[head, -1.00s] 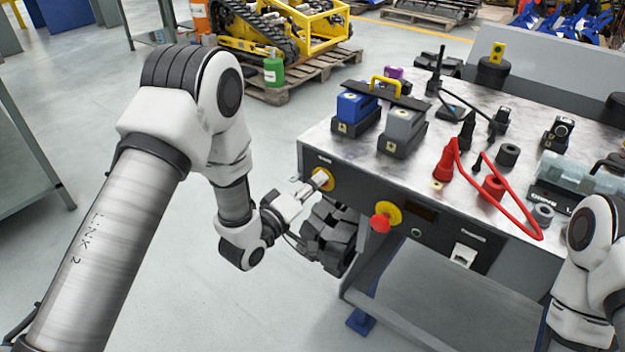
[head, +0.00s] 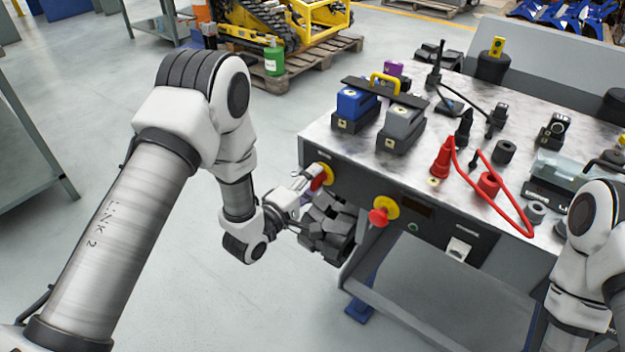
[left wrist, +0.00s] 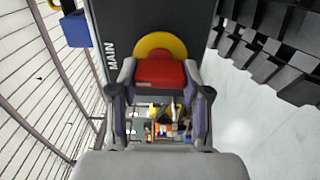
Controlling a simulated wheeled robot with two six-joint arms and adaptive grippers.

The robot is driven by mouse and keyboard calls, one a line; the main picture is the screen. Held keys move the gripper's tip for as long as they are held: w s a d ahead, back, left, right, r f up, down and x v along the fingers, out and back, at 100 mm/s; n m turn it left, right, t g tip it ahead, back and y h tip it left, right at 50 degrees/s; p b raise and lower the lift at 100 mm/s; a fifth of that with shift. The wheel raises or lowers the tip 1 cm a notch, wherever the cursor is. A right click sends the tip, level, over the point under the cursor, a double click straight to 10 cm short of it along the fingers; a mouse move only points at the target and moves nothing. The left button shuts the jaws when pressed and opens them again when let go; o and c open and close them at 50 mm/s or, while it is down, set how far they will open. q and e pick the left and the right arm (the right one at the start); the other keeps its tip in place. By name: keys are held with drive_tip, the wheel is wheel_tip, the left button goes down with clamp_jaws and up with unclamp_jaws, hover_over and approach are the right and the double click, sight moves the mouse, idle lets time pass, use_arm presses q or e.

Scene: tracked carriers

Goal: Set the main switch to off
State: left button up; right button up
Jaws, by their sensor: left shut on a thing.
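The main switch is a red handle (head: 320,178) on a yellow disc (head: 327,172), on the left part of the bench's dark front panel. My left gripper (head: 314,184) is at the switch, partly covering it in the head view. In the left wrist view the red handle (left wrist: 160,73) lies across between the two fingers of my left gripper (left wrist: 160,84), shut on it. The yellow disc (left wrist: 160,45) shows behind, beside the word MAIN. Any position mark is hidden or too small to read. My right gripper is out of view.
A red mushroom button (head: 379,215) on a yellow disc sits right of the switch. A white rocker (head: 459,250) is farther right. The bench top (head: 345,150) holds a blue carrier battery (head: 357,104), a grey one (head: 402,124) and a red cable (head: 500,200).

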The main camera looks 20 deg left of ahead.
use_arm(q)
drive_tip(key=o, duration=1.2)
drive_tip(key=shift+c, duration=0.2)
drive_tip(key=v, duration=1.2)
